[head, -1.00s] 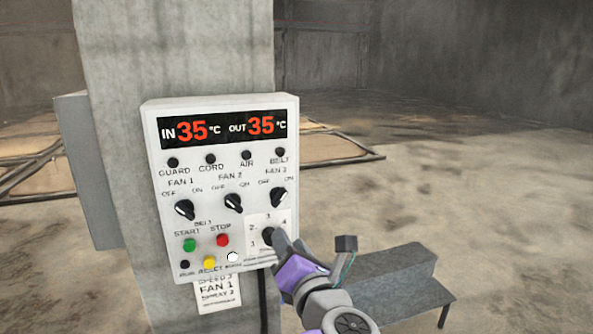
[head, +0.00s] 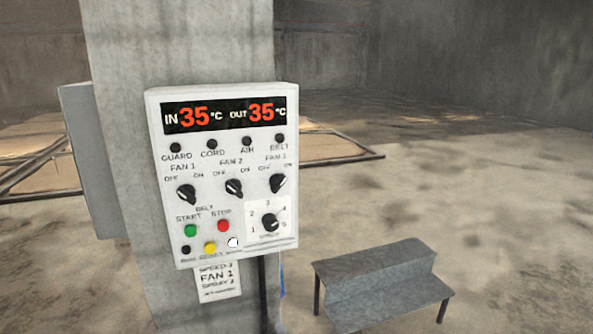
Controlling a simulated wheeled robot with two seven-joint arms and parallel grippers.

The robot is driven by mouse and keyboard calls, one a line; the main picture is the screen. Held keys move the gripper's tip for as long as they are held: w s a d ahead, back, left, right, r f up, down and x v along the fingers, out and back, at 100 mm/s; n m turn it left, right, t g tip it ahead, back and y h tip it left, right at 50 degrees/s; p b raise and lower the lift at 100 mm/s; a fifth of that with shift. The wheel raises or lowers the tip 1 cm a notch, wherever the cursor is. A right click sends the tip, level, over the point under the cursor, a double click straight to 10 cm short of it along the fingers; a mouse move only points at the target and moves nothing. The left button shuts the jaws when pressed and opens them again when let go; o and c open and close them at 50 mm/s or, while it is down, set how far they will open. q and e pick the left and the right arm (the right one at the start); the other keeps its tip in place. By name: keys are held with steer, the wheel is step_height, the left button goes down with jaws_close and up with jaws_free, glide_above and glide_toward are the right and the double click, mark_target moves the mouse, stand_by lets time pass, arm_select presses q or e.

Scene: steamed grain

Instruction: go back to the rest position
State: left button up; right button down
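Neither of my grippers shows in the head view. The control panel (head: 222,240) is a white box on a concrete pillar, and nothing covers its front. Its display (head: 222,114) reads IN 35 °C and OUT 35 °C in red. Below are several dark lamps, three black fan knobs, a green start button (head: 190,230) and a red stop button (head: 223,226). The numbered black speed dial (head: 270,222) at the lower right is fully visible, with no gripper at it.
A grey stepped bench (head: 375,273) stands on the floor to the right of the pillar (head: 180,50). A paper label (head: 217,281) hangs under the panel, beside a dark cable. A wood-framed bed (head: 335,147) lies behind. The floor at right is open.

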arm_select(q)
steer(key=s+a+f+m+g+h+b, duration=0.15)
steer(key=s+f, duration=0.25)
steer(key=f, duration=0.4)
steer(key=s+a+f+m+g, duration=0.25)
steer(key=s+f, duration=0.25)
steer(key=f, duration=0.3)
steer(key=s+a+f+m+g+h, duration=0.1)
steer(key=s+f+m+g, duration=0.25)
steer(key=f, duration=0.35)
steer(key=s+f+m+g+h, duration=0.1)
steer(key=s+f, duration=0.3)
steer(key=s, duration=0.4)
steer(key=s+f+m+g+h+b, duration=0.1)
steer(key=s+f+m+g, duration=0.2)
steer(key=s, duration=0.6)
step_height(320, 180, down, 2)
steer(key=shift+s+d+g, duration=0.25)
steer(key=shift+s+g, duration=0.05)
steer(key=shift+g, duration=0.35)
